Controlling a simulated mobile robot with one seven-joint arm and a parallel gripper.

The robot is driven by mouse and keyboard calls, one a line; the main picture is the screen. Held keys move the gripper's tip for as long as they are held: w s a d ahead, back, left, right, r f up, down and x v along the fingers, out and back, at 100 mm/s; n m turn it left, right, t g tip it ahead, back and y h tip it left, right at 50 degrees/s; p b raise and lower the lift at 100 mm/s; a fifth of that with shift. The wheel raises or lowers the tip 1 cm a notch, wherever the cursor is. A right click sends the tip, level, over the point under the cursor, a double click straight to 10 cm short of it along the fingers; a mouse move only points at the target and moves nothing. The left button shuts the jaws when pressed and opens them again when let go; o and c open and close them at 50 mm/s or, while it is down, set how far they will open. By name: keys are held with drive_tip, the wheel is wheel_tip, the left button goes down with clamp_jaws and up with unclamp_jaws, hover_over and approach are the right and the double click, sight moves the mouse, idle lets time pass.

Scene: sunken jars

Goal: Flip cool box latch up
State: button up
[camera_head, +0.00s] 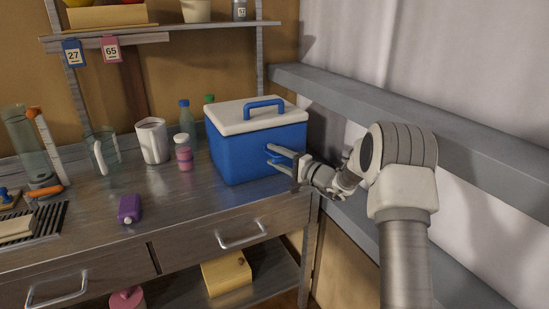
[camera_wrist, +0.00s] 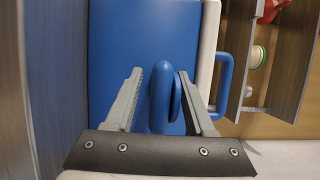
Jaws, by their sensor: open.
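The cool box (camera_head: 240,155) is blue with a white lid (camera_head: 240,114) and a blue carry handle (camera_head: 264,104). It stands at the right end of the metal workbench. My gripper (camera_head: 270,155) is at the box's right-hand side, with its fingers pointing at the blue wall. In the wrist view, my gripper (camera_wrist: 160,73) is open. The rounded blue latch (camera_wrist: 161,97) lies between its two fingers, closer to the right one. Whether a finger touches the latch cannot be told. In the head view the latch is too small and covered to make out clearly.
A grey rail (camera_head: 400,115) runs along the wall behind my arm. A shelf (camera_head: 160,33) hangs above.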

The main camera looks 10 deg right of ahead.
drive_tip(key=shift+w+a, duration=0.15)
drive_tip(key=shift+w, duration=0.05)
drive_tip(key=shift+s, duration=0.1)
clamp_jaws()
drive_tip(key=shift+f, duration=0.15)
